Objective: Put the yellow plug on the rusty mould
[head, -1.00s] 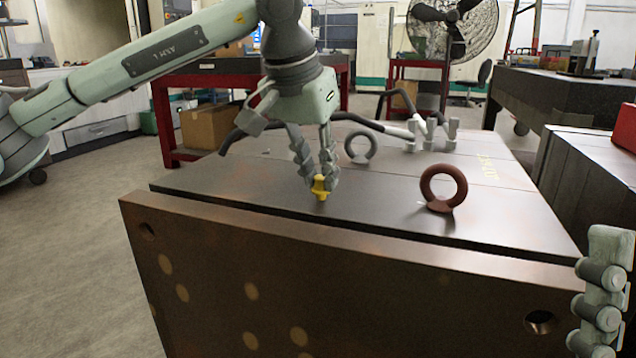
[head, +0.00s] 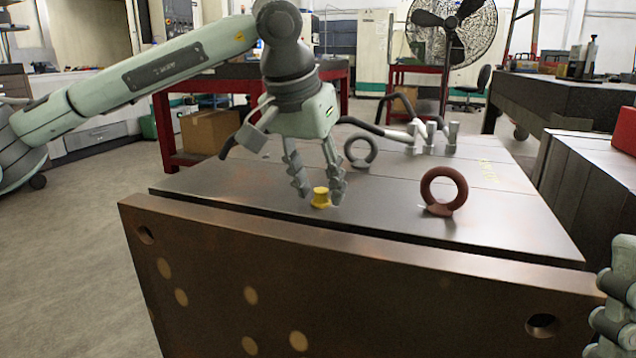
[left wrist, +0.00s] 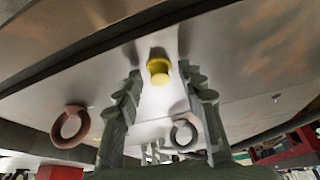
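The yellow plug (head: 321,198) stands on the top face of the rusty mould (head: 240,200), near its front edge. My left gripper (head: 320,197) is just above the top face with its fingers spread on either side of the plug, gaps showing between them. In the left wrist view the plug (left wrist: 158,68) shows between and beyond the two open fingertips (left wrist: 160,78). Part of my right gripper (head: 612,300) shows at the right edge; its fingers are cut off.
A rust-red eyebolt ring (head: 444,190) stands on the mould right of the plug. A grey ring (head: 360,151) and grey fittings with hoses (head: 432,135) are farther back. A red bench (head: 175,125) stands behind at left.

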